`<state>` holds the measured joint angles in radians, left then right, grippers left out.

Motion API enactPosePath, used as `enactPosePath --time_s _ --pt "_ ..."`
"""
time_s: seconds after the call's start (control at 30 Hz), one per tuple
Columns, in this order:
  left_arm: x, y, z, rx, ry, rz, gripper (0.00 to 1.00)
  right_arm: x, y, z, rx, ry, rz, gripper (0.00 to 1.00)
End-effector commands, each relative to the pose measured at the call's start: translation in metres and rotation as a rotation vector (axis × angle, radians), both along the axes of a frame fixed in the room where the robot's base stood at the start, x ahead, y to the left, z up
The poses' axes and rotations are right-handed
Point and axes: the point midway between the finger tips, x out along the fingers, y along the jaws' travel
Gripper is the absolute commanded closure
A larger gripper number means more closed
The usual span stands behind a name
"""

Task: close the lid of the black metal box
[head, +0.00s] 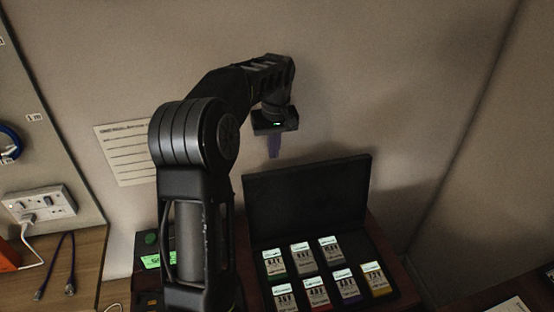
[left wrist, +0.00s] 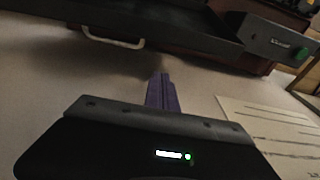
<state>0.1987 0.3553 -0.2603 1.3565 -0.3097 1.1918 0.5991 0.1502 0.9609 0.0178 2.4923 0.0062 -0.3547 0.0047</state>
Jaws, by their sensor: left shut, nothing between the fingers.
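The black metal box (head: 255,285) stands open on a dark reddish-brown surface, its lid (head: 307,195) raised upright at the back. Several labelled cards or packets lie in two rows inside it. My left gripper (head: 274,155) is above and behind the lid's left end, pointing down, its purple fingers shut and empty. It appears apart from the lid. In the left wrist view the purple fingers (left wrist: 162,93) are together, and a dark lid-like panel with a pale handle (left wrist: 113,40) is beyond them. My right gripper is not in view.
A paper sheet (head: 125,153) hangs on the wall behind my left arm. A device with a green button (head: 150,239) is left of the box, partly hidden by my arm. A socket panel (head: 40,204) and cables are at far left. The wall is close behind the box.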

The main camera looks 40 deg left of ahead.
Motion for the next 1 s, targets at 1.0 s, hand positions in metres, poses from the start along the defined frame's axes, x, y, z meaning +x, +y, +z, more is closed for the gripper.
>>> enactPosePath --time_s 1.0 --pt "-0.021 -0.031 -0.012 0.015 -0.012 -0.001 1.00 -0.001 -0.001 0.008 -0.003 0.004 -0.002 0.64"
